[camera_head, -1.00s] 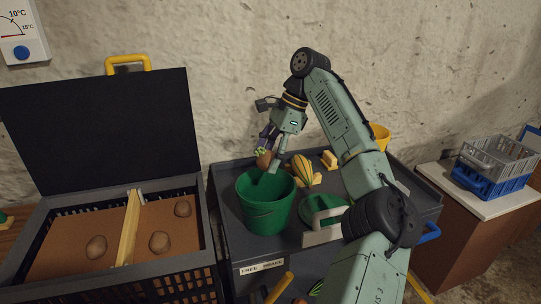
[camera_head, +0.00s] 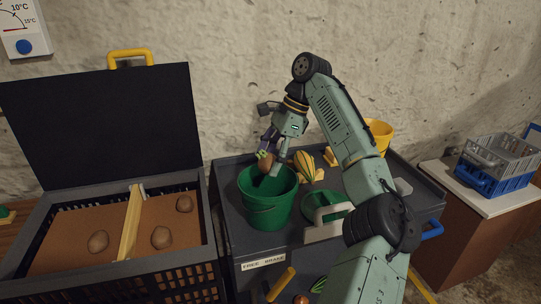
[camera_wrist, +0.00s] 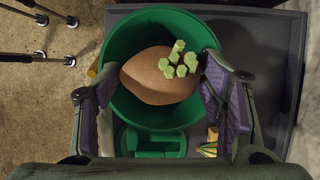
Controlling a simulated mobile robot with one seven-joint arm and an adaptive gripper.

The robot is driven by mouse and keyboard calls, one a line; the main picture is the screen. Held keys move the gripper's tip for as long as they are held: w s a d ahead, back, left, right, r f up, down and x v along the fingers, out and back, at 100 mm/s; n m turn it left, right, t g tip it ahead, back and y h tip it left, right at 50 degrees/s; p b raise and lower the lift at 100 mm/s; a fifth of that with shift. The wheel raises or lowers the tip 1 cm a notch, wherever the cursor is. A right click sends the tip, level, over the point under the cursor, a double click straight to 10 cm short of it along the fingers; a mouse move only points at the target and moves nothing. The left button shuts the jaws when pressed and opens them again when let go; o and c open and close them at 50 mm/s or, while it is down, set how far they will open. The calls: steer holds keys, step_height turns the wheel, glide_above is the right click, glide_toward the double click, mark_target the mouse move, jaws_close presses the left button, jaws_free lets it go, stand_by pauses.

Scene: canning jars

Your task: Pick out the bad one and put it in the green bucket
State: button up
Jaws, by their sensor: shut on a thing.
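A brown potato (camera_head: 265,162) with pale green sprouts is held by my gripper (camera_head: 272,158), right at the mouth of the green bucket (camera_head: 266,216). In the wrist view the potato (camera_wrist: 150,80) lies between the two purple-padded fingers of my gripper (camera_wrist: 158,95), with its sprouts at the upper right. The green bucket's rim (camera_wrist: 128,18) surrounds it in that view. The bucket stands upright on a dark cart. Three plain brown potatoes lie in the open crate at left: one in the left section (camera_head: 98,242), two in the right (camera_head: 162,237) (camera_head: 184,203).
The crate's black lid (camera_head: 100,125) stands open, and a wooden divider (camera_head: 131,225) splits its bed. A striped gourd (camera_head: 304,166), a green item (camera_head: 326,207) and a yellow bucket (camera_head: 379,136) are on the cart. Stacked crates (camera_head: 498,165) stand on a cabinet at right.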

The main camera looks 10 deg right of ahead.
steer(key=shift+f+b, duration=1)
steer(key=shift+f, duration=4.15)
steer(key=shift+f, duration=1.25)
steer(key=o, duration=0.8)
